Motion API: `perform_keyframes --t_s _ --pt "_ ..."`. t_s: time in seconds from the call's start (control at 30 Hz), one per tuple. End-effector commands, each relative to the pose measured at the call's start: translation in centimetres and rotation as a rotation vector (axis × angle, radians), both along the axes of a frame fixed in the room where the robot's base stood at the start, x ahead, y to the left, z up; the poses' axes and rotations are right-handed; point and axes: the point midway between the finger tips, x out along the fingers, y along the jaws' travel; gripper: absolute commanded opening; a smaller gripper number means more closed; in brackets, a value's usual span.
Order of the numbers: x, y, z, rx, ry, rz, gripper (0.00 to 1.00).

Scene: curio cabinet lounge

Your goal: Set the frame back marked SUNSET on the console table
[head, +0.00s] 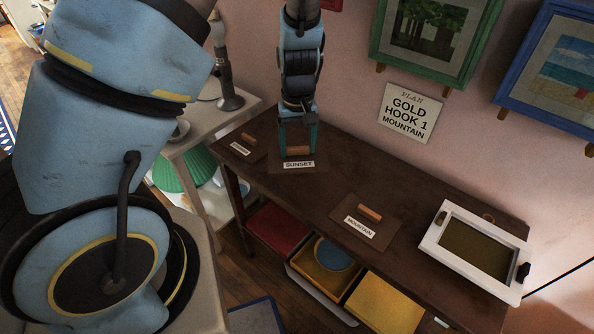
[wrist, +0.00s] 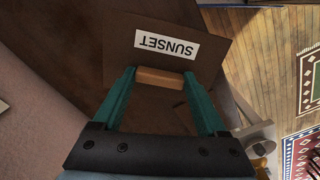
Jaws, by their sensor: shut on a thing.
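The frame back marked SUNSET (head: 284,168) is a brown panel with a white label and a wooden grip block, at the left part of the dark console table (head: 345,175). My gripper (head: 297,152) is above it, its teal fingers shut on the block. In the wrist view the fingers (wrist: 160,78) close on both ends of the block, and the panel (wrist: 215,50) with its SUNSET label extends beyond. The panel looks at or just above the tabletop; I cannot tell whether it touches.
A MOUNTAIN back (head: 367,222) lies mid-table, and another labelled back (head: 240,149) at the left end. A white frame (head: 433,236) lies at the right. A plan card (head: 408,112) reads GOLD, HOOK 1, MOUNTAIN. A green frame (head: 378,45) and blue frame (head: 510,90) hang on the wall.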

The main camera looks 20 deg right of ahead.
Motion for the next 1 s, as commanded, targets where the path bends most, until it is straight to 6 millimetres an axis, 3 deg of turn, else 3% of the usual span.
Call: perform_keyframes --t_s 0.1,0.5,0.93,0.97,1.0 --pt "0.0 0.1 -1.9 0.002 0.003 0.003 0.20" --pt "0.1 0.1 -6.6 0.000 0.001 0.002 0.20" --pt "0.0 0.0 -7.5 0.000 0.000 0.000 0.20" --pt "0.0 0.0 -7.4 -0.001 0.000 0.000 0.77" --pt "0.0 0.0 -7.3 0.000 0.000 0.000 0.82"
